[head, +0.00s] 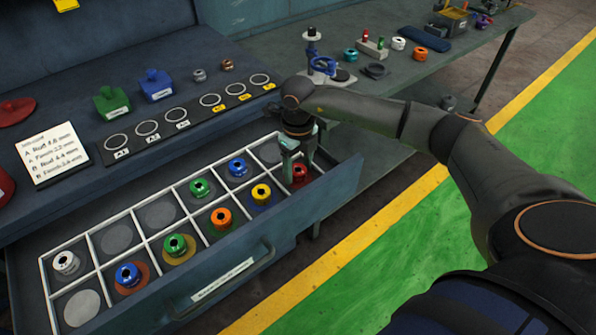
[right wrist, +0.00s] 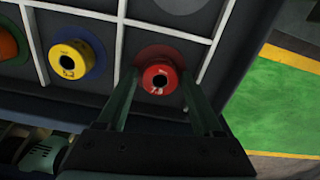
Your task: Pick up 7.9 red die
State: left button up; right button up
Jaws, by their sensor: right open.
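The red die (head: 299,172) sits in the end compartment of the open drawer's front row, at the drawer's right end in the head view. In the right wrist view the red die (right wrist: 160,80) is a round piece with a dark centre hole, on a dark red disc. My right gripper (head: 292,160) is over that compartment and partly hides the die. In the right wrist view its two fingers (right wrist: 157,90) are apart, one on each side of the die; I cannot tell whether they touch it. My left gripper is not in view.
The drawer (head: 318,200) holds several coloured dies, with a yellow die (head: 261,194) in the neighbouring compartment and a blue die (head: 238,167) in the back row. White dividers (right wrist: 120,45) stand between compartments. A labelled strip (head: 165,128) lies on the bench behind.

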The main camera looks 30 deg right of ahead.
grip_shut()
dwell(0.4)
jog(key=shift+r, duration=0.15)
